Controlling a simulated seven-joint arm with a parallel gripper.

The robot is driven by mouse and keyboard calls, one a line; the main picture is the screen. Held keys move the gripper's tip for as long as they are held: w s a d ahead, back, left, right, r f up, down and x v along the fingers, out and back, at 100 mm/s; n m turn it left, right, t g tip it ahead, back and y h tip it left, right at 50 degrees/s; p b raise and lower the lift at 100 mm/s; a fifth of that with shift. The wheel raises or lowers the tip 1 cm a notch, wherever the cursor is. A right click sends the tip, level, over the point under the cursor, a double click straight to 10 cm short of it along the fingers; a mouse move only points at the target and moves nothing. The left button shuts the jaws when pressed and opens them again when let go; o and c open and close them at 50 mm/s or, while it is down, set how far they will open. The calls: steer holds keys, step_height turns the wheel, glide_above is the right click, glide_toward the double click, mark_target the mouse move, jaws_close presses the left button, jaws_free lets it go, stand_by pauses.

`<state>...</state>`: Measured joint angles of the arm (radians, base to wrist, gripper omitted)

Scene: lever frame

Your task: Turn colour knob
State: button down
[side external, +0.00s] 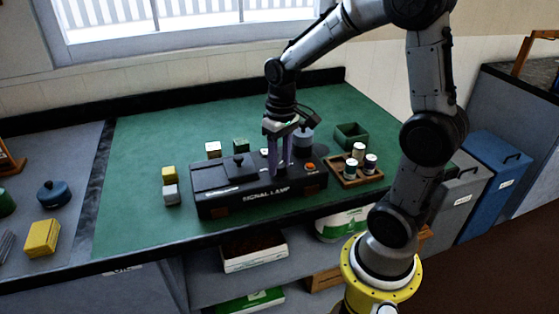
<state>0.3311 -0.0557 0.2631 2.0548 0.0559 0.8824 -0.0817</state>
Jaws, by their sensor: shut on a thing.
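A black box lettered "SIGNAL LAMP" (265,197) stands on the green bench top. A black knob (238,161) sticks up from its left half. A grey rounded lamp (303,138) stands at its back right, and a small orange spot (310,166) shows on its right part. My gripper (278,168) points straight down onto the right half of the box, left of the lamp. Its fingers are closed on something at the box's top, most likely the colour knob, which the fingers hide.
A wooden tray (341,182) with white-lidded jars and a green open bin (351,135) stand close on the right. Yellow and grey blocks (170,185) stand just left of the box, and two small blocks (213,149) behind it.

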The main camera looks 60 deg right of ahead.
mark_target(281, 163)
steer(key=shift+c, duration=2.1)
jaws_free()
step_height(281, 163, up, 14)
steer(key=shift+d, duration=0.25)
steer(key=shift+s+f, duration=0.1)
steer(key=s+a+f+n+t, duration=0.3)
steer(key=s+a+f+t, duration=0.1)
steer(key=s+a, duration=0.5)
steer(key=shift+s+a+f+t+h, duration=0.25)
steer(key=shift+s+t, duration=0.45)
steer(key=shift+s, duration=0.7)
